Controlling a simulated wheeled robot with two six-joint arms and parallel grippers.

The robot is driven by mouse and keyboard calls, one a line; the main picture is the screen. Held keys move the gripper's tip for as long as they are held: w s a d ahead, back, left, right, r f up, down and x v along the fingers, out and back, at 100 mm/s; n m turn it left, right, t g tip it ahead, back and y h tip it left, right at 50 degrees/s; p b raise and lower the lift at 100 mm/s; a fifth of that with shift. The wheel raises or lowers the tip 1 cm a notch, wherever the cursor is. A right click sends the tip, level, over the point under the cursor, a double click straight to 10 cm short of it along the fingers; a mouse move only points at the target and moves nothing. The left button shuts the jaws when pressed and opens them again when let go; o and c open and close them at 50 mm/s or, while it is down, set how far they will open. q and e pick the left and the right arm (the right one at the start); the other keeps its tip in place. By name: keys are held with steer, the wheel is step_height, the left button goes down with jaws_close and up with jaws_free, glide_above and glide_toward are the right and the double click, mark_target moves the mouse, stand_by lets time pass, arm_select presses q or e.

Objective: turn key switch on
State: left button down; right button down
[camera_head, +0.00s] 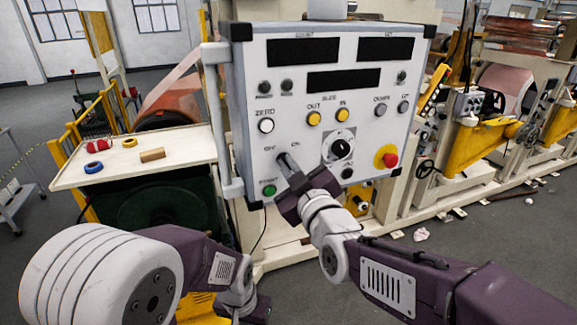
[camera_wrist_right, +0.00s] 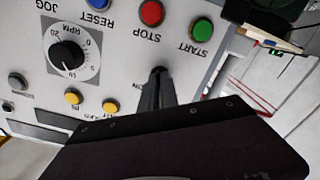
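The grey control panel (camera_head: 262,140) faces me with buttons, dark displays and a dial. My right gripper (camera_head: 284,160) reaches up to its lower left part, by the small OFF and ON lettering. In the right wrist view the dark fingers of my right gripper (camera_wrist_right: 157,82) are close together at the panel face, by the ON lettering. The key switch is hidden behind the fingers, so I cannot tell whether they grip it or only stand around it.
The green START button (camera_head: 269,190) is just below the fingers. The black RPM dial (camera_head: 341,149) and red stop button (camera_head: 386,157) are to the right. A metal handle (camera_head: 219,120) runs down the panel's left side. A side table (camera_head: 120,165) carries tape rolls.

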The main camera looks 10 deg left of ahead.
steer(key=m+b, duration=0.6)
steer(key=shift+f+m, duration=0.15)
steer(key=shift+m, duration=0.25)
steer(key=shift+m+b, duration=0.7)
steer(key=shift+m, duration=0.5)
steer(key=shift+m+b, duration=0.55)
steer(key=shift+m, duration=0.75)
steer(key=c, duration=1.6)
jaws_free()
steer(key=shift+w, duration=0.1)
